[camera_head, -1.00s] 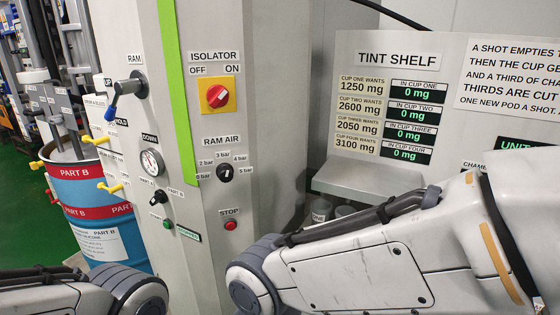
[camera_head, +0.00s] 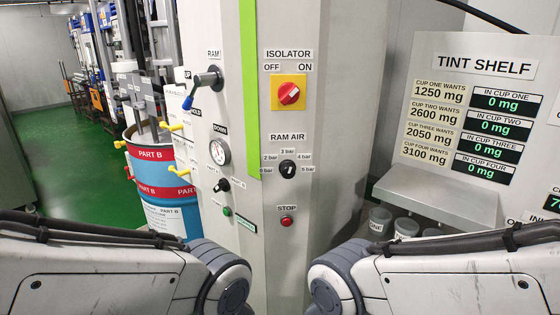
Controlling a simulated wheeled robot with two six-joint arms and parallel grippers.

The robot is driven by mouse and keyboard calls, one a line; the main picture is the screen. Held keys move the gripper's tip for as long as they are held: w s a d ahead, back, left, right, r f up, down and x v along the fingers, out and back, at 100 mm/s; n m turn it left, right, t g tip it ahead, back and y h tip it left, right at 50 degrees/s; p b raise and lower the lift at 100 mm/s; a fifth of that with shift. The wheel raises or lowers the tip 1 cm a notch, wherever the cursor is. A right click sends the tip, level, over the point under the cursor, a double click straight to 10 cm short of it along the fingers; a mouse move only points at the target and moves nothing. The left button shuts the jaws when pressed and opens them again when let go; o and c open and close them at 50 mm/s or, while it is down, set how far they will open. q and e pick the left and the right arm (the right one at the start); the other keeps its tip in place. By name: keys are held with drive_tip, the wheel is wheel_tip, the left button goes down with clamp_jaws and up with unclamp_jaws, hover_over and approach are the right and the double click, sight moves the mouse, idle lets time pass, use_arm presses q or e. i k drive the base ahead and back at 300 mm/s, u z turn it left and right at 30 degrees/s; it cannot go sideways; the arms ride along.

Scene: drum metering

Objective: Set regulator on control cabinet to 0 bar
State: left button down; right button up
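The control cabinet (camera_head: 338,150) is a tall grey housing in the middle of the view. Its regulator is a small black knob (camera_head: 288,169) under the RAM AIR label (camera_head: 287,137). Bar labels ring the knob, with 3 bar at the top, 2 bar upper left and 4 bar upper right. The knob's pointer is too small to read for sure. My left arm (camera_head: 95,270) and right arm (camera_head: 450,280) cross the bottom of the view, below the knob and apart from it. Neither gripper shows.
A red and yellow isolator switch (camera_head: 289,92) sits above the knob and a red STOP button (camera_head: 287,221) below. A RAM lever (camera_head: 203,85) and a gauge (camera_head: 220,152) are on the left face. The tint shelf (camera_head: 440,203) with cups stands right; a drum (camera_head: 155,180) stands left.

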sight(287, 168)
drive_tip(key=u, duration=1.85)
drive_tip(key=k, duration=0.95)
drive_tip(key=z, duration=1.4)
drive_tip(key=i, duration=0.5)
drive_tip(key=z, duration=0.05)
